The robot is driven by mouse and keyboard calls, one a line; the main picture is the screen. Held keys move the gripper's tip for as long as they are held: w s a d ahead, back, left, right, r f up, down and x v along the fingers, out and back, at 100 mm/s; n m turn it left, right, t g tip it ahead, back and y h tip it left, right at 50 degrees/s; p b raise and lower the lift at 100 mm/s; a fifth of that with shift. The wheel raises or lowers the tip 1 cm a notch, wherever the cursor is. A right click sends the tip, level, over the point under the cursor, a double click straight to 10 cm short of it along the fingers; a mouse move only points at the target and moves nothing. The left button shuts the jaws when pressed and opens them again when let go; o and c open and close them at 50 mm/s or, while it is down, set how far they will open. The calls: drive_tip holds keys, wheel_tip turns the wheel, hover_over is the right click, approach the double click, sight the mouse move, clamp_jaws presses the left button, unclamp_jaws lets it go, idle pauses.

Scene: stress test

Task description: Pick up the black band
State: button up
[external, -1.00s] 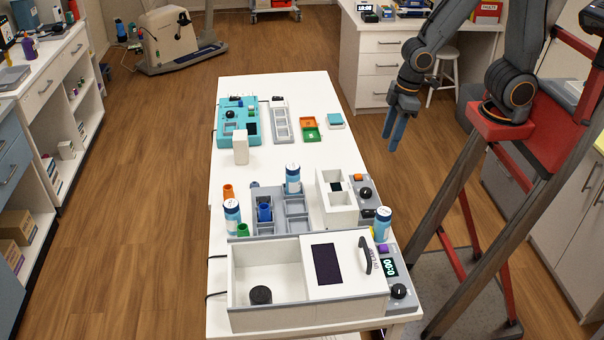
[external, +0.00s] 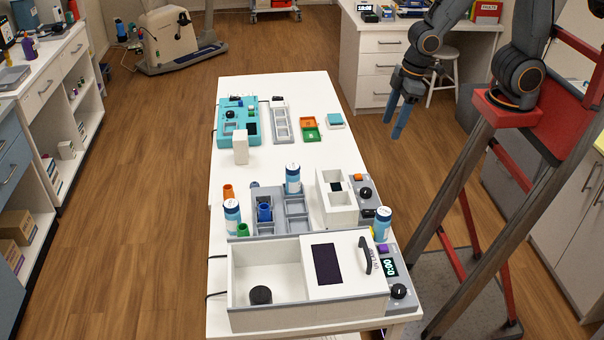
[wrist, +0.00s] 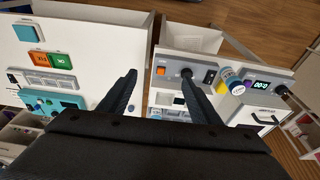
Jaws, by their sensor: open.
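A short black round thing (external: 260,295), which looks like the black band, lies on the floor of the open left part of a white box (external: 240,311) at the table's near end. A white lid panel with a dark window (external: 327,264) and black handle covers the box's right part. My gripper (external: 398,133) hangs beyond the table's right edge, far from the black thing, with its fingers pointing down. In the wrist view my gripper (wrist: 159,74) is open with nothing between its fingers. I cannot make out the black thing in the wrist view.
Blue-and-white bottles (external: 293,180) and a grey tray (external: 296,207) stand behind the box. A white two-well unit (external: 338,212) is to their right. A teal unit (external: 223,137) and small orange and green boxes (external: 309,134) are farther back. The table's middle is mostly clear.

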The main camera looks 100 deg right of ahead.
idle(0.3)
drive_tip(key=w+v, duration=0.1)
drive_tip(key=v, duration=0.4)
drive_tip(key=w+a+n+b, duration=0.2)
drive_tip(key=w+a+b, duration=0.3)
drive_tip(key=w, duration=0.9)
drive_tip(key=n+y+b, duration=0.3)
drive_tip(key=n+b, duration=0.4)
drive_tip(key=b, duration=0.4)
hover_over(262, 292)
drive_tip(key=s+d, duration=0.2)
drive_tip(key=shift+t, duration=0.3)
drive_tip(key=f, duration=1.6)
drive_tip(key=shift+a+f, duration=0.25)
drive_tip(key=shift+f, duration=0.1)
drive_tip(key=shift+w+p+x, duration=0.2)
drive_tip(key=shift+p+x, duration=1.25)
drive_tip(key=shift+x, duration=2.15)
